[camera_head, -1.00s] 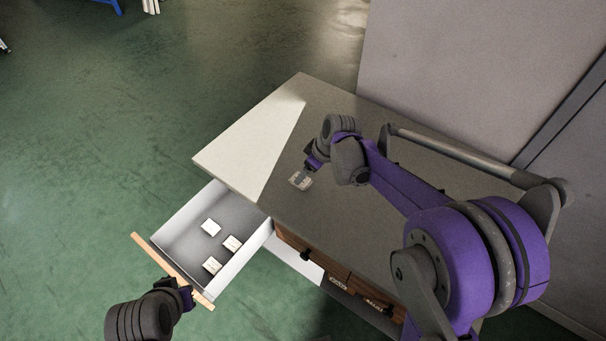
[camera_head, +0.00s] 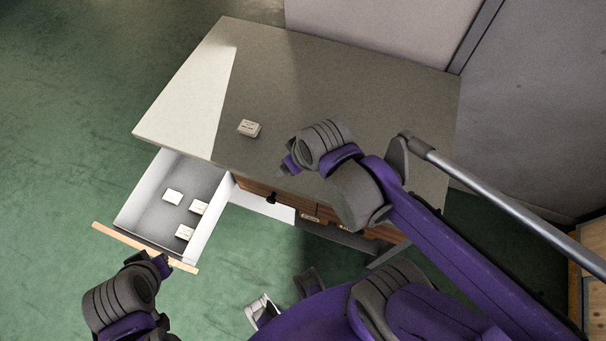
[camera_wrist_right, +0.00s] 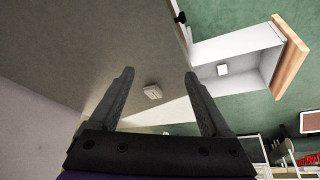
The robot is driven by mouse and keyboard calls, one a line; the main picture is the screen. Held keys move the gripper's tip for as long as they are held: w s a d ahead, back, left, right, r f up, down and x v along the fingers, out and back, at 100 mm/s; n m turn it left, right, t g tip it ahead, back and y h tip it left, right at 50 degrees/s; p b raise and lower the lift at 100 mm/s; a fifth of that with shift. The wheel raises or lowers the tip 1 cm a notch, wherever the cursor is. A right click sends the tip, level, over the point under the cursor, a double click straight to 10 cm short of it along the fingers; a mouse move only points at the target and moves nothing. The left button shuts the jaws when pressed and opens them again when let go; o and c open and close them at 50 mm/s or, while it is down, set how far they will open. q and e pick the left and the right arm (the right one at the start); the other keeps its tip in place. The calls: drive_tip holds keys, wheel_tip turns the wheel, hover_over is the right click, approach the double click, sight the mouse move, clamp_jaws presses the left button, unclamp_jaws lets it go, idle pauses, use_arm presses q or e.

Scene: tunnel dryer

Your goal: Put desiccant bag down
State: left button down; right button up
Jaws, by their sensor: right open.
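A white desiccant bag (camera_head: 249,128) lies on the grey tabletop (camera_head: 300,75), near the table's front left part. It also shows in the right wrist view (camera_wrist_right: 153,92), between and beyond the fingers. My right gripper (camera_head: 284,168) is apart from the bag, to its right and nearer the front edge. In the right wrist view its two fingers (camera_wrist_right: 158,88) are spread with nothing between them. My left gripper (camera_head: 164,268) is by the wooden front of the open drawer (camera_head: 140,205); its fingers are too small to read. Several white bags lie in the drawer, one being (camera_head: 173,196).
The pulled-out drawer's wooden front (camera_head: 140,246) juts out at the left. Shut wooden drawers (camera_head: 300,201) lie under the front edge. A grey wall panel (camera_head: 390,30) stands behind the table. The back of the tabletop is clear.

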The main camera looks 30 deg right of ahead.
drive_tip(key=shift+m+h, duration=0.3)
drive_tip(key=shift+m, duration=0.5)
drive_tip(key=s, duration=0.1)
drive_tip(key=s+f, duration=0.2)
drive_tip(key=s, duration=0.1)
drive_tip(key=shift+d, duration=0.15)
idle(0.6)
